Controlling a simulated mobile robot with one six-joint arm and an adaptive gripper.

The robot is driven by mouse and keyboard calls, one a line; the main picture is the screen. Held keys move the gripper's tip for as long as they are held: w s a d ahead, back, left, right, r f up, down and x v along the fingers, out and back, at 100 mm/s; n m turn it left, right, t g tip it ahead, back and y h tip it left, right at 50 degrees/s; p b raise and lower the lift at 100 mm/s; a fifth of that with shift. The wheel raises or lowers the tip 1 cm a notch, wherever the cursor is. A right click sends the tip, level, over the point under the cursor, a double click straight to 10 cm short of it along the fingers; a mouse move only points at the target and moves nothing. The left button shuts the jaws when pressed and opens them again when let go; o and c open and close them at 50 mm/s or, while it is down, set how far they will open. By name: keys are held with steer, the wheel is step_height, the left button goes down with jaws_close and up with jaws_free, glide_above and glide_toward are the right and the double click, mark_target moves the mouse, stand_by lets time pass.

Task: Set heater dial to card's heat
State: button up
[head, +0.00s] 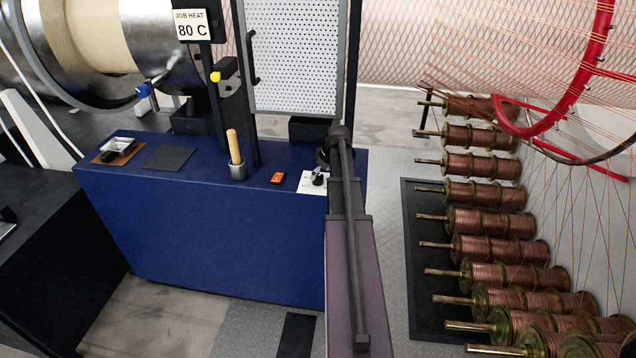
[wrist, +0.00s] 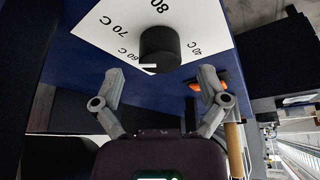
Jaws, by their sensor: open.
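The card (head: 190,25) reads "JOB HEAT 80 C" on a black post at the back of the blue bench. The heater dial is a black knob (head: 318,180) on a white plate (head: 306,188) at the bench's right end, partly beside my arm. In the wrist view the knob (wrist: 160,44) stands on its plate (wrist: 110,28) with labels 40, 60, 70 and 80 C. Its white mark appears nearest the 60 C label. My gripper (wrist: 160,80) is open and empty, its fingertips spread either side below the knob, apart from it. The head view does not show the fingers clearly.
A perforated door (head: 295,55) rises behind. Copper spools (head: 485,193) fill the right side. A dark pad (head: 168,158) lies farther left.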

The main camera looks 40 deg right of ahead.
steer(key=shift+b+x, duration=1.05)
steer(key=shift+x, duration=0.35)
steer(key=c, duration=1.1)
